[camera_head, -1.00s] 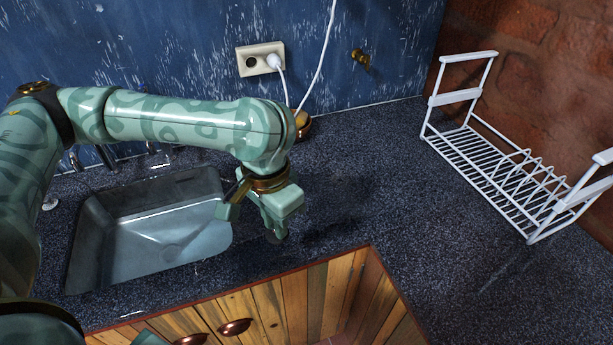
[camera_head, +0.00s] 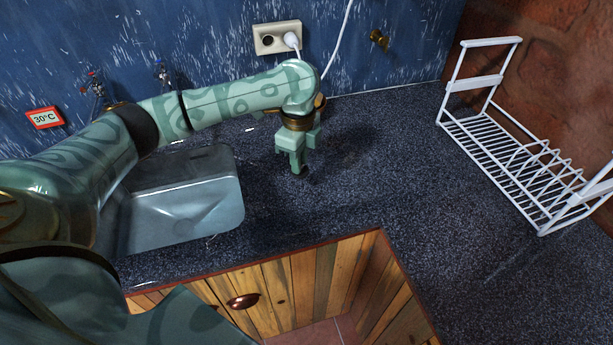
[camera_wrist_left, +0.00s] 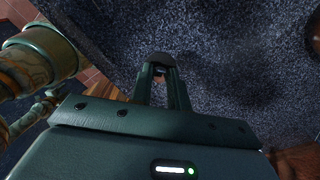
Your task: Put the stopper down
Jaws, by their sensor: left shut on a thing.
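My left gripper (camera_head: 299,168) points down over the dark speckled counter, to the right of the sink. It is shut on the stopper (camera_wrist_left: 159,71), a small dark piece mostly hidden between the fingertips. In the head view only a dark bit shows at the finger ends, close to the counter surface. I cannot tell whether it touches the counter. In the left wrist view the two fingers stand close together against the counter. My right gripper is not in view.
The metal sink (camera_head: 185,212) lies left of the gripper. A white wire dish rack (camera_head: 488,150) stands at the right by the brick wall. A socket (camera_head: 278,38) with a plugged white cord is on the blue wall. The counter between gripper and rack is clear.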

